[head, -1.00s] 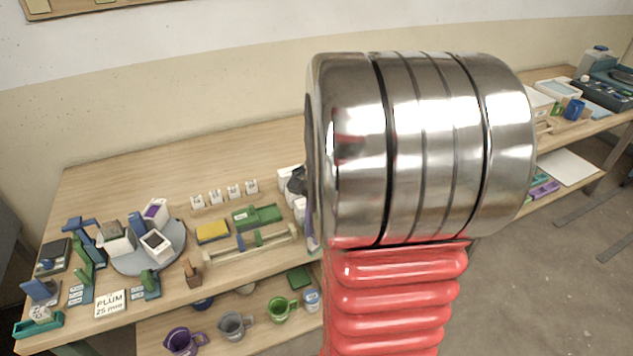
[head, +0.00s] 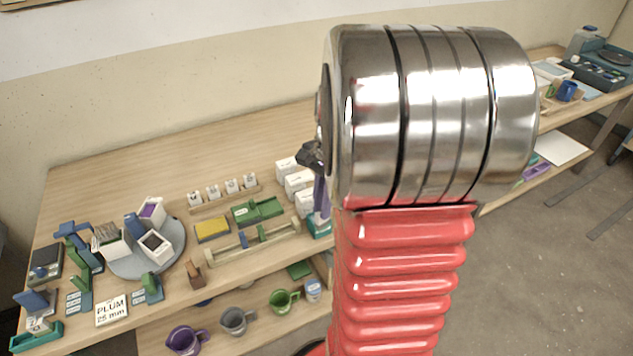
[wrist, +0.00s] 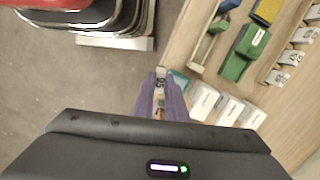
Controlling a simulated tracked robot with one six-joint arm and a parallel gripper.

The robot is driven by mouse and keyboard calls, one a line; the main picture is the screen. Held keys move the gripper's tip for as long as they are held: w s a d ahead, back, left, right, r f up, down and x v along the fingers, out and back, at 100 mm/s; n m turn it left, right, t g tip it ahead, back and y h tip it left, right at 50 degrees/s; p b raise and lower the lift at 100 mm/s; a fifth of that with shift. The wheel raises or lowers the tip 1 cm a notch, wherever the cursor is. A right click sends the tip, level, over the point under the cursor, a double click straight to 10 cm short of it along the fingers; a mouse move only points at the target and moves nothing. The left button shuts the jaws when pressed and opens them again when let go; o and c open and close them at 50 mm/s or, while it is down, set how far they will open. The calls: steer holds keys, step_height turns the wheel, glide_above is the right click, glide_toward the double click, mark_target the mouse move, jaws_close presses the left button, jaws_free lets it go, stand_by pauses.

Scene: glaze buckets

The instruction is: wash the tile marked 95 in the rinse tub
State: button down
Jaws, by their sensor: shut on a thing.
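My gripper (wrist: 160,98) points down in the wrist view. Its purple fingers are closed around a small pale block (wrist: 160,83) with dark marks I cannot read. In the head view the gripper (head: 319,205) shows beside my arm, near a teal stand (head: 320,226). The stand also shows in the wrist view (wrist: 180,82), just right of the fingers; I cannot tell whether the block touches it. Several small white tiles stand in a wooden rack (head: 226,197) on the bench. I cannot read a 95 on any, nor make out which thing is the rinse tub.
Several white boxes (wrist: 203,101) stand close right of the fingers. Jugs (head: 236,320) stand on the lower shelf. The bench's back is clear.

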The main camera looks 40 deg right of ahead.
steer(key=w+d+r+m, duration=0.2)
steer(key=w+d, duration=0.1)
steer(key=w, duration=0.2)
steer(key=shift+d+r+m, duration=0.15)
steer(key=shift+m, duration=0.25)
steer(key=shift+f, duration=1.75)
steer(key=shift+s, duration=0.2)
steer(key=shift+f, duration=0.15)
glide_above(311, 217)
steer(key=s, duration=0.3)
steer(key=shift+w+d+f, duration=0.15)
steer(key=shift+d+f, duration=0.05)
steer(key=shift+f, duration=1.35)
steer(key=shift+w+d+f, duration=0.1)
steer(key=shift+d+f, duration=0.05)
steer(key=shift+f, duration=1.4)
steer(key=shift+r, duration=0.4)
